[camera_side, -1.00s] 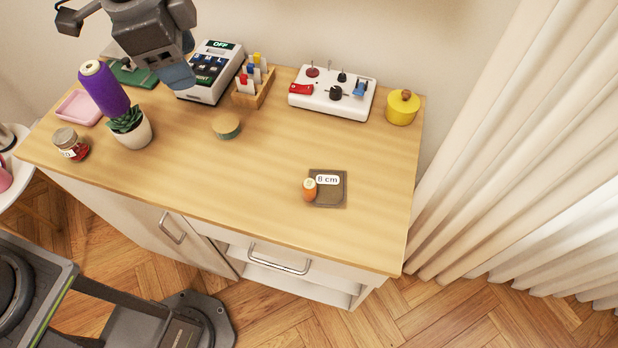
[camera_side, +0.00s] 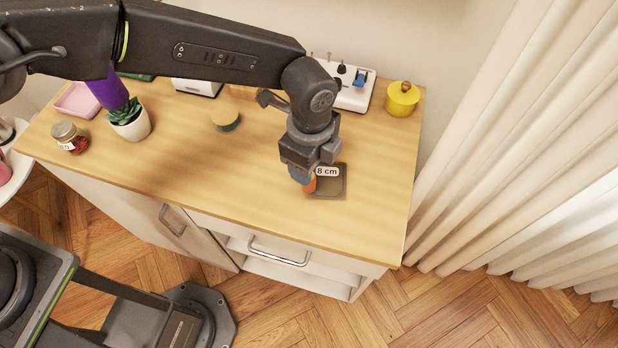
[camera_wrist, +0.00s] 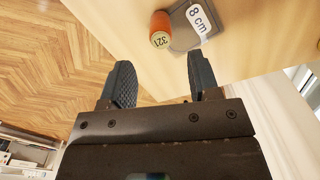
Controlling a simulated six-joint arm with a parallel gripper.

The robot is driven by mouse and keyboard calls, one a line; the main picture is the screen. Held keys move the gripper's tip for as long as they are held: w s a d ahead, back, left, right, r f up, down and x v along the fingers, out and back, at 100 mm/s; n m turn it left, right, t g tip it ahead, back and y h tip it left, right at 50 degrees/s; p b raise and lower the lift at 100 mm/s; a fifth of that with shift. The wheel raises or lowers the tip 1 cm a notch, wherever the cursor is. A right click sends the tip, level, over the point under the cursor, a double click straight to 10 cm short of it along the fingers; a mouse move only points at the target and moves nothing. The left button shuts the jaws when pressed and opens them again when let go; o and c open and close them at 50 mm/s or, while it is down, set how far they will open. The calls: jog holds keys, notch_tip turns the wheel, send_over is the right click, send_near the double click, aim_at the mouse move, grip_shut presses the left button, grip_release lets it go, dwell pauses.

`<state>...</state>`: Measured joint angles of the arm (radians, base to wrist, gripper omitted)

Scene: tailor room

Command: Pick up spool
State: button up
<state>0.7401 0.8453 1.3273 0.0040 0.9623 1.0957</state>
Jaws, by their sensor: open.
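The small orange spool (camera_wrist: 163,30) stands on the wooden tabletop beside a grey mat (camera_wrist: 184,33) marked "8 cm". Its end label reads "321" in the wrist view. In the side view only a sliver of the spool (camera_side: 311,185) shows, the rest hidden behind my gripper (camera_side: 301,184). My gripper, also in the wrist view (camera_wrist: 160,82), is open with nothing between its fingers. In the wrist view, the spool lies beyond the fingertips, in line with the gap between them.
A potted succulent (camera_side: 130,121), a jar (camera_side: 69,137) and a large purple spool (camera_side: 108,92) are at the left. The front middle of the table (camera_side: 220,180) is clear.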

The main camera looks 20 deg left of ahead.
jog(key=shift+w+a+f, duration=0.1)
jog(key=shift+f, duration=3.4)
jog(key=shift+c, duration=0.3)
